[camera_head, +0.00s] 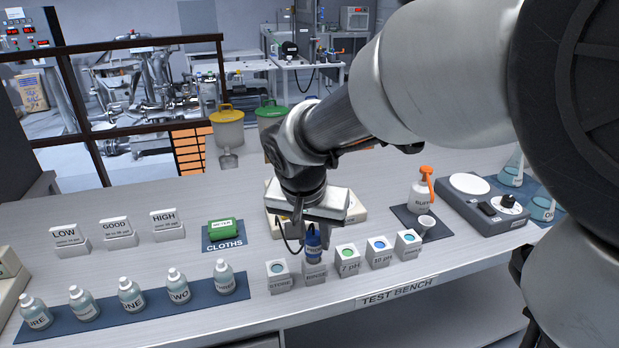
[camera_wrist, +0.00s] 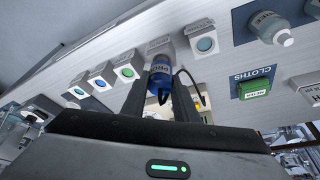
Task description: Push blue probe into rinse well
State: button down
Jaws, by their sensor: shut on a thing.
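The blue probe (camera_head: 313,241) is upright with a dark cable looping from its top. My gripper (camera_head: 313,228) is shut on it from above, over the row of wells. The rinse well (camera_head: 314,272) is a small white block directly under the probe. The probe's lower end is at the top of this well, and its tip is hidden. In the wrist view the blue probe (camera_wrist: 161,82) sits between my fingers, with the rinse well (camera_wrist: 160,48) just beyond it. I cannot tell how deep the tip is.
The store well (camera_head: 278,276) is left of the rinse well, and the 7 pH well (camera_head: 347,260) is right. More wells stand further right. Several labelled bottles (camera_head: 131,295) stand on a blue mat at front left. A green box (camera_head: 222,228) lies on the cloths mat.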

jog(key=shift+f+b, duration=0.95)
jog(key=shift+f, duration=0.1)
jog(key=c, duration=0.8)
grip_release()
jog(key=shift+c, duration=0.2)
jog(key=shift+p+v, duration=1.8)
jog(key=shift+v, duration=1.25)
jog(key=p+v, duration=0.3)
jog(key=v, duration=1.4)
jog(key=shift+r, duration=0.2)
